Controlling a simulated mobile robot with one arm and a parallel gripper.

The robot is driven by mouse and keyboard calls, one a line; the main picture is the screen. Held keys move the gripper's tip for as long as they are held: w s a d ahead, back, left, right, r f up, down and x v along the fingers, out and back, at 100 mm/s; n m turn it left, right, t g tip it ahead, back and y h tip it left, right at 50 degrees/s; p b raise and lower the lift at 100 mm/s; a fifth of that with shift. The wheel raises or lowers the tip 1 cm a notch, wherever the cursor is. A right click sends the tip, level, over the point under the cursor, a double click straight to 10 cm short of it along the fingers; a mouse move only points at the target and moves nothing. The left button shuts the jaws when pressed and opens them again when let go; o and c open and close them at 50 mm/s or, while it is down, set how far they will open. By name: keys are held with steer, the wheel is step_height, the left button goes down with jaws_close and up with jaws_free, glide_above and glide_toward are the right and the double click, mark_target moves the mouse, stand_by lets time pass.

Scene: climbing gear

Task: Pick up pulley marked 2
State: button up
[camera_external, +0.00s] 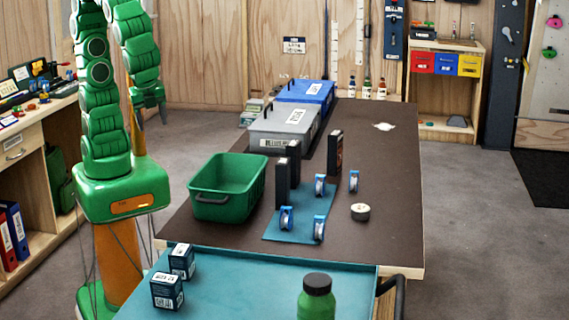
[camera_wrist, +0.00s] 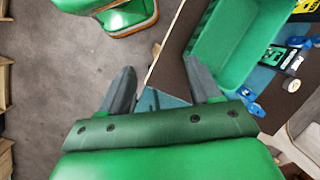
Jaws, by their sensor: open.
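Several blue pulleys with pale wheels stand on and beside a blue mat (camera_external: 283,230) on the dark table. One pulley (camera_external: 286,218) is front left, another pulley (camera_external: 319,229) front right, a third pulley (camera_external: 320,185) behind, and one more pulley (camera_external: 353,181) to the right, off the mat. Their markings are too small to read, so I cannot tell which is 2. My gripper (camera_wrist: 160,85) is open and empty in the wrist view, its fingers well apart. It hangs left of the table, away from the pulleys. Blue pulley parts show at the right edge of the wrist view (camera_wrist: 300,42).
A green tub (camera_external: 228,187) stands left of the mat, between my gripper and the pulleys. Upright dark boxes (camera_external: 335,153) stand behind the pulleys. A round tape roll (camera_external: 360,212) lies to the right. Grey (camera_external: 284,128) and blue (camera_external: 305,91) bins are at the back.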

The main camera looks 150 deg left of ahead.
steer(key=w+a+f+m+g+y, duration=0.1)
steer(key=w+a+f, duration=0.1)
steer(key=w+a, duration=0.65)
steer(key=w+a+f+m+g+y, duration=0.15)
steer(key=w+a, duration=0.35)
steer(key=a, duration=0.7)
steer(key=w+a+f+m+g+y, duration=0.1)
steer(key=w+a+f+m+y, duration=0.15)
steer(key=w+a, duration=0.6)
steer(key=m+g+y, duration=0.2)
steer(key=g, duration=0.1)
glide_toward(355, 173)
steer(key=x, duration=0.4)
steer(key=shift+s+d+f, duration=0.1)
steer(key=shift+s+f, duration=0.05)
steer(key=shift+s, duration=0.05)
steer(key=shift+s+a+f+g, duration=0.3)
steer(key=shift+a+f+g, duration=0.05)
steer(key=shift+a, duration=0.25)
steer(key=shift+x, duration=3.75)
steer(key=c, duration=1.1)
